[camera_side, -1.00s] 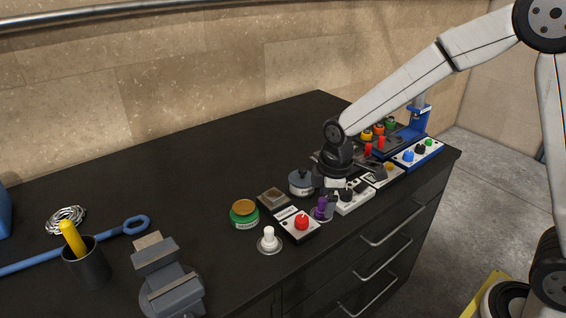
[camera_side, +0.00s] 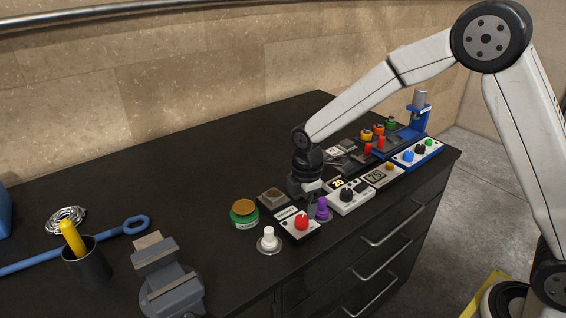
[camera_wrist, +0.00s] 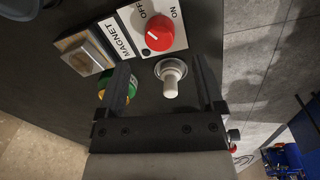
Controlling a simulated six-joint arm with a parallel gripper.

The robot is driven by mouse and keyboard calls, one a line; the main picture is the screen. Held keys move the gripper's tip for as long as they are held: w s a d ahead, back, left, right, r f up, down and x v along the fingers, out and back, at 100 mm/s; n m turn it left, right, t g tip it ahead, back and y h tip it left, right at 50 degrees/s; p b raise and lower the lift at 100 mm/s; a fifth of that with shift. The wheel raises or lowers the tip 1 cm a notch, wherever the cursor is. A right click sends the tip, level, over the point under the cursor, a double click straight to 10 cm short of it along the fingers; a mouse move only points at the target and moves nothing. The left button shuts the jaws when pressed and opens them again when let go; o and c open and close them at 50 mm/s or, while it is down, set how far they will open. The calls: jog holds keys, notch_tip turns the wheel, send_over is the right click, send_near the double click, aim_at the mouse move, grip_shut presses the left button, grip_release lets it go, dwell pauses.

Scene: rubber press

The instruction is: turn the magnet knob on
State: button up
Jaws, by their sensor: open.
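The magnet unit is a small panel with a white top plate (camera_wrist: 181,40) marked MAGNET, OFF and ON. Its red knob (camera_wrist: 160,32) carries a small white mark on its left side in the wrist view. In the side view the red knob (camera_side: 302,222) stands at the bench's front edge. My gripper (camera_wrist: 163,78) is open and empty, its fingers apart. In the wrist view the red knob lies beyond the fingertips, and a white plunger knob (camera_wrist: 170,80) shows between the fingers. In the side view my gripper (camera_side: 311,203) is just behind the red knob, its fingertips partly hidden.
A purple knob (camera_side: 322,210) stands right beside my gripper. A green jar (camera_side: 244,216) and the white plunger (camera_side: 268,238) flank the unit on the left. Control boxes (camera_side: 350,198) line the edge to the right.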

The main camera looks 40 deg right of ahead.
aim_at(302, 219)
jog(key=shift+w+f, duration=0.15)
jog(key=shift+f, duration=2.7)
grip_shut()
